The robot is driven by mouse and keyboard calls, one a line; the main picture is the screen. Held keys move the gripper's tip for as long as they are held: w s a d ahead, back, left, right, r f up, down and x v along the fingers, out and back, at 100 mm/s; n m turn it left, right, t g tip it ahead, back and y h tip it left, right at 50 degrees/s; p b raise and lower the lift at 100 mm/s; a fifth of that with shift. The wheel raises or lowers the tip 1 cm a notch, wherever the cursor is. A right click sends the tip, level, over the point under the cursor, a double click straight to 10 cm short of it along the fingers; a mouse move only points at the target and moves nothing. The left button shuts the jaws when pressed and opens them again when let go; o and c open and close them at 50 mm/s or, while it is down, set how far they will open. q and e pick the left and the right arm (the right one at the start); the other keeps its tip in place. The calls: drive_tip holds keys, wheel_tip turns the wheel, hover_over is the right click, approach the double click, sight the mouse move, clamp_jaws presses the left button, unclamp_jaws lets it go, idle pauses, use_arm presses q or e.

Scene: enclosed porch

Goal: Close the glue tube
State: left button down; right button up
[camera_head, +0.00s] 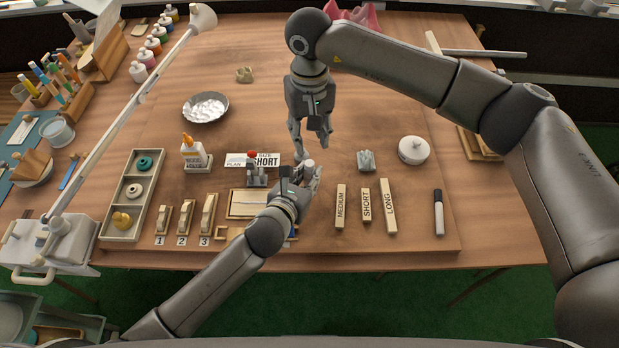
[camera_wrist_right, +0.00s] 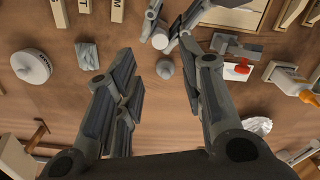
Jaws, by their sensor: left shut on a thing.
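My left gripper (camera_head: 305,176) is shut on a pale grey-white tube (camera_head: 308,164), likely the glue tube; its round end also shows in the right wrist view (camera_wrist_right: 160,42). The fingers hide most of the tube. My right gripper (camera_head: 311,143) is open, fingers pointing down, just beyond the left gripper. In the right wrist view its fingers (camera_wrist_right: 165,105) are spread with nothing between the tips. A small grey dome-shaped piece (camera_wrist_right: 165,68), possibly the cap, shows beside the tube's end, apart from both right fingers. I cannot tell whether it rests on the table.
A white bottle with an orange tip (camera_head: 194,153) and a red-topped stand (camera_head: 255,171) are left of the grippers. A crumpled grey block (camera_head: 366,161), a round white container (camera_head: 413,150) and labelled wooden bars (camera_head: 366,205) lie right. The table beyond is mostly clear.

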sight(310, 163)
drive_tip(key=shift+n, duration=0.5)
drive_tip(key=shift+f, duration=4)
clamp_jaws()
drive_tip(key=shift+m, duration=1.7)
